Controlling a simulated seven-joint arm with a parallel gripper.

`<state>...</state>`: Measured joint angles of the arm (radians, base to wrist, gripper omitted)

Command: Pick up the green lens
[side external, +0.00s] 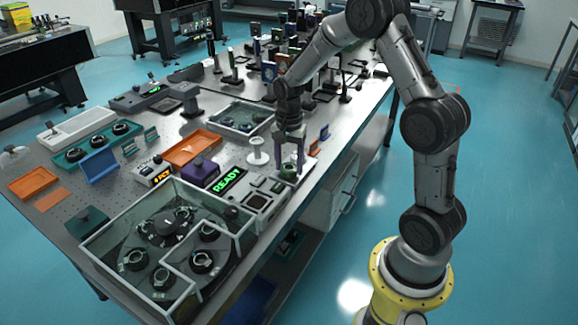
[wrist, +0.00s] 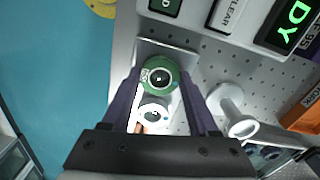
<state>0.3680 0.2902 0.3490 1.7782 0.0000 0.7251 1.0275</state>
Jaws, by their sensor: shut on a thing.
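The green lens (wrist: 162,64), a round green-rimmed piece with a dark centre, lies between the purple fingertips of my gripper (wrist: 159,76) in the wrist view. My gripper is shut on its sides. In the side external view, my gripper (side external: 290,168) points down at the table's near right edge, with the green lens (side external: 288,172) low between its fingers. Whether the lens touches the surface below is hard to tell. A white lens-like piece (wrist: 153,116) sits just beside the green one in the wrist view, partly behind the gripper body.
A white spool-shaped stand (side external: 258,154) is close to the gripper's left. A device reading READY (side external: 229,181) and a glass-walled enclosure (side external: 130,240) stand nearer the camera. An orange tray (side external: 191,146) lies further left. Many posts crowd the table's back. The floor right of the table is clear.

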